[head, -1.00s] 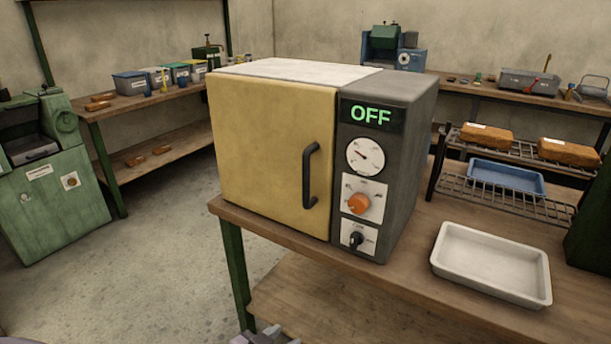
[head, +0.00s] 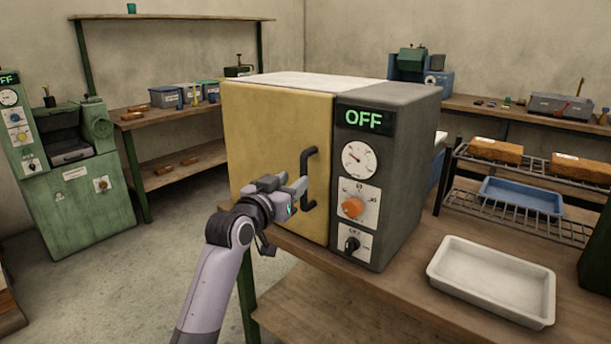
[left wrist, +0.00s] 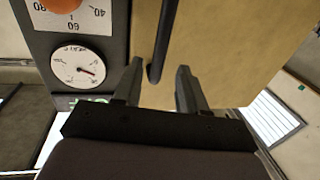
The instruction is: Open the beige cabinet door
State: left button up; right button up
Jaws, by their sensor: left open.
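The beige cabinet door (head: 265,140) is closed on the front of a grey box-shaped unit with a screen reading OFF. Its black vertical handle (head: 308,178) is on the door's right side. My left gripper (head: 299,184) is at the handle in the head view, pointing at it from the left. In the left wrist view my left gripper (left wrist: 155,88) is open, with the handle (left wrist: 160,50) showing between its finger tips and the beige door (left wrist: 215,40) beyond. I cannot tell whether a finger touches the handle. My right gripper is not in view.
The unit's control panel (head: 357,200) with dial and orange knob is right of the door. A white tray (head: 492,278) lies on the workbench (head: 405,292). A wire rack with a blue tray (head: 521,195) and brown blocks stands behind it. Open floor (head: 175,238) lies left.

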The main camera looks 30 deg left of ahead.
aim_at(301, 175)
pick_arm(q)
jog(key=shift+w+a, duration=0.15)
jog(key=shift+w, duration=1.35)
jog(key=shift+w+a, duration=0.15)
jog(key=shift+w, duration=1.35)
jog(key=shift+c, duration=0.3)
grip_shut()
